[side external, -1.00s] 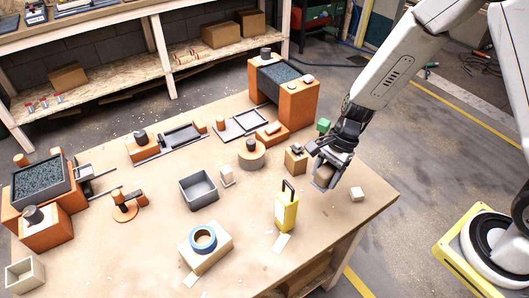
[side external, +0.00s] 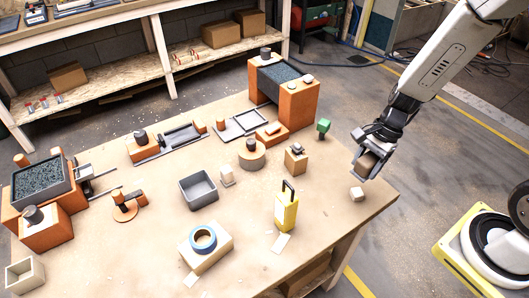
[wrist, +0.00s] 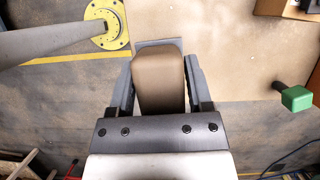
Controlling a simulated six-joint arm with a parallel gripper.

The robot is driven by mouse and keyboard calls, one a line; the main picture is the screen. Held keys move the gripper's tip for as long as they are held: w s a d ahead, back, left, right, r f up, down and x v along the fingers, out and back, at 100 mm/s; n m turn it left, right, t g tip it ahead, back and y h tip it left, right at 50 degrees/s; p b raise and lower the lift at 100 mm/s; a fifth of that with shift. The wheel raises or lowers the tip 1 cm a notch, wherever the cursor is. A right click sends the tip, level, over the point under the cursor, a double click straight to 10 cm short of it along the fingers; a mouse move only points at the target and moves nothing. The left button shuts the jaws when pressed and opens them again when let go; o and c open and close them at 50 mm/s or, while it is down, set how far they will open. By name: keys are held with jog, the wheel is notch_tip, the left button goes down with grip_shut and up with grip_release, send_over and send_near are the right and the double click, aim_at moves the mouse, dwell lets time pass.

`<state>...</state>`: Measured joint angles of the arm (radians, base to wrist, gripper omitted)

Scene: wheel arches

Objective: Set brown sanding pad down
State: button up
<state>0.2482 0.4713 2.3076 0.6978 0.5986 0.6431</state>
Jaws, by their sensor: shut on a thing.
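My gripper (side external: 366,166) is shut on the brown sanding pad (side external: 369,161) and holds it over the right end of the table, near the edge. In the wrist view the pad (wrist: 158,78) is a tan-brown block clasped between the two grey fingers. A small white block (side external: 357,194) lies on the table just below my gripper in the side view. The pad appears clear of the table (side external: 330,206).
A green-topped piece (side external: 323,126) stands left of my gripper and also shows in the wrist view (wrist: 296,98). A wooden block with a dark top (side external: 296,159) and a yellow case (side external: 286,210) stand further left. Bare tabletop lies between the case and white block.

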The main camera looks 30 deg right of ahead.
jog(key=shift+m, duration=0.3)
jog(key=s+d, duration=0.1)
jog(key=s+d+r, duration=0.1)
jog(key=s+d, duration=0.1)
jog(key=shift+s+d, duration=0.2)
jog(key=shift+d, duration=0.1)
jog(key=shift+w, duration=0.1)
send_over(337, 171)
jog(key=s+d, duration=0.1)
jog(key=f, duration=0.8)
jog(key=shift+s+f, duration=0.2)
jog(key=shift+w+d+f, duration=0.1)
jog(key=shift+w+f, duration=0.35)
jog(key=shift+w+f, duration=0.1)
jog(key=shift+f, duration=0.05)
jog(key=shift+w+f, duration=0.15)
jog(key=shift+f, duration=1.55)
